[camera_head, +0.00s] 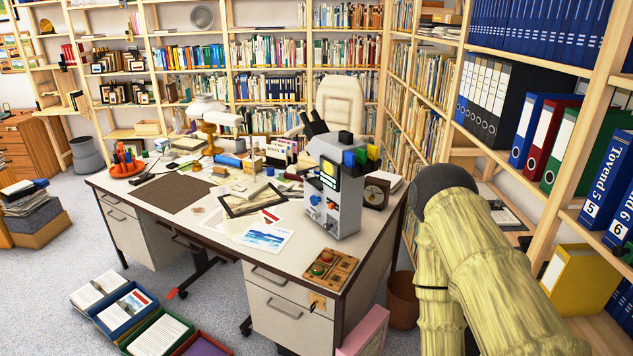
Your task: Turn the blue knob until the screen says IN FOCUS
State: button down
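A grey microscope-like instrument (347,207) stands upright on the near right part of the desk. A small screen (328,172) on its front shows a yellow round patch; I cannot read any words on it. A small blue knob (314,200) sits low on the front, below the screen. An orange-red knob (331,203) is just right of it. Blue, green and yellow blocks stick out at the instrument's upper right. My arm shows at the right, apart from the instrument. My gripper is not in view.
A wooden board with red and green buttons (331,270) lies at the desk's near corner. Papers and a picture print (264,237) lie left of the instrument. A dark clock-like box (375,193) stands behind it. Tall bookshelves close in the right side.

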aim_at(314, 199)
jog(key=u, duration=1.45)
jog(key=i, duration=1.05)
jog(key=z, duration=2)
jog(key=k, duration=0.5)
jog(key=u, duration=1.25)
jog(key=i, duration=0.3)
jog(key=z, duration=0.35)
